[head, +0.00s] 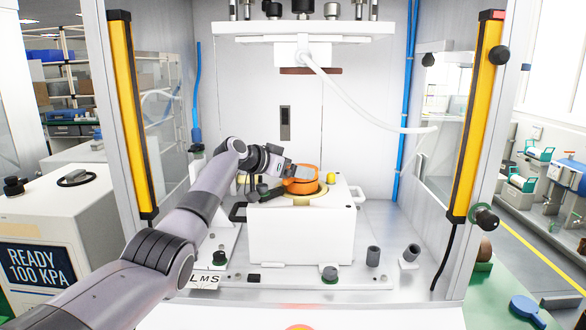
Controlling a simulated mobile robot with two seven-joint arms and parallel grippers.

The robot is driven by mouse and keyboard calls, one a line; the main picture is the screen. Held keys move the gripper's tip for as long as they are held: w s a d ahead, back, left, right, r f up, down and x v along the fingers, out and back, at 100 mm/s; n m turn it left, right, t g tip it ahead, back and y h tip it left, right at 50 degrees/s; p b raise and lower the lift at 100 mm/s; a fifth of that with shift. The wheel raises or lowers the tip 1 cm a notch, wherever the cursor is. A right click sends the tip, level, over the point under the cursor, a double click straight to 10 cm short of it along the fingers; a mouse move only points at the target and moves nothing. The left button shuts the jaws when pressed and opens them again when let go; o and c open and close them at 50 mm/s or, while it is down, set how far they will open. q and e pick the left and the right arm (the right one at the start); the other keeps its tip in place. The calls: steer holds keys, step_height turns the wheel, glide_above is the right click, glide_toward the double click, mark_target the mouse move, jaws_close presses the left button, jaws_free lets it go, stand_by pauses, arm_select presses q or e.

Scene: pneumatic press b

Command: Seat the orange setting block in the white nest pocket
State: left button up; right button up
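The orange setting block (307,187) is a short round piece at the pocket on top of the white nest (302,235). A pale yellow ring (318,197) surrounds its base. The block looks upright, but I cannot tell whether it is fully down in the pocket. My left gripper (287,184) reaches in from the left, right at the block. A grey finger part overlaps the block's upper left side, and a dark part lies low at its left. The gripper hides part of the block, so its grip is unclear. My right gripper is out of view.
A white press head (303,48) with a brown pad (310,71) hangs above the nest. Yellow light-curtain posts (133,115) (474,115) stand at both sides of the opening.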

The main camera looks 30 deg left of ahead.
arm_select(q)
steer(key=shift+f+b, duration=0.35)
steer(key=shift+f, duration=0.15)
steer(key=shift+r, duration=0.15)
steer(key=shift+r+p, duration=0.65)
steer(key=shift+f+b, duration=0.6)
steer(key=shift+f, duration=0.25)
steer(key=o, duration=1.1)
steer(key=shift+s+f, duration=0.1)
steer(key=shift+f, duration=0.15)
steer(key=shift+s+a+r, duration=0.2)
steer(key=shift+s, duration=0.35)
steer(key=shift+r+b+v, duration=0.2)
steer(key=shift+b+v, duration=0.25)
steer(key=shift+v, duration=1.1)
steer(key=shift+r+b+v, duration=0.15)
steer(key=shift+b+v, duration=0.25)
steer(key=shift+v, duration=1.1)
steer(key=shift+w+d, duration=0.1)
steer(key=shift+w, duration=0.05)
